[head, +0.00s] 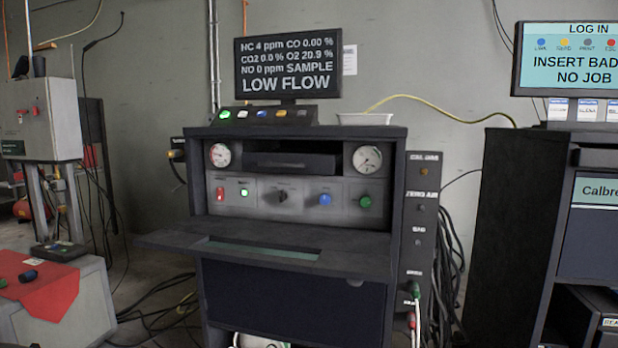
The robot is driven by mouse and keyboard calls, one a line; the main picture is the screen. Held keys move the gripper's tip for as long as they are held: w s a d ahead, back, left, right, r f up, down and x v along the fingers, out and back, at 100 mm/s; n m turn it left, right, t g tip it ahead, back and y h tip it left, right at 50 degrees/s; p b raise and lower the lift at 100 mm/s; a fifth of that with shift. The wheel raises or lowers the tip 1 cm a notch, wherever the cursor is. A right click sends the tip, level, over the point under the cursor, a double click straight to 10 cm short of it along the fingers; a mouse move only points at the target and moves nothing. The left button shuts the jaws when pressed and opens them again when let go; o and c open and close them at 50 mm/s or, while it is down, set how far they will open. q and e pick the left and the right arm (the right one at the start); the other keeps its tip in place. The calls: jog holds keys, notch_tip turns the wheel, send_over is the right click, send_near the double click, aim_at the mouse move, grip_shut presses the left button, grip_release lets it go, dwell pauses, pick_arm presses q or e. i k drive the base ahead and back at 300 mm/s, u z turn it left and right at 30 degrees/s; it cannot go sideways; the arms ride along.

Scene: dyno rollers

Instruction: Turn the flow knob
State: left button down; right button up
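A dark analyser cabinet (396,160) stands in the middle of the head view. Its grey front panel (305,207) carries a red switch (220,193), a small lit green button (244,192), a black knob (282,197), a blue knob (325,199) and a green knob (365,201). The labels above them are too small to read, so I cannot tell which is the flow knob. A round gauge sits at the left (220,155) and another at the right (367,159). A monitor (288,65) on top reads "LOW FLOW". Neither of my grippers is in view.
A dark shelf (170,240) juts out below the panel. A labelled side strip (419,215) with hoses and cables runs down the cabinet's right. Another cabinet (510,190) stands at the right. A grey box (75,310) with a red cloth (50,293) stands at the left.

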aim_at(366, 201)
jog(key=z, duration=0.05)
jog(key=k, duration=0.5)
jog(key=u, duration=1)
jog(key=i, duration=0.7)
jog(key=z, duration=1.45)
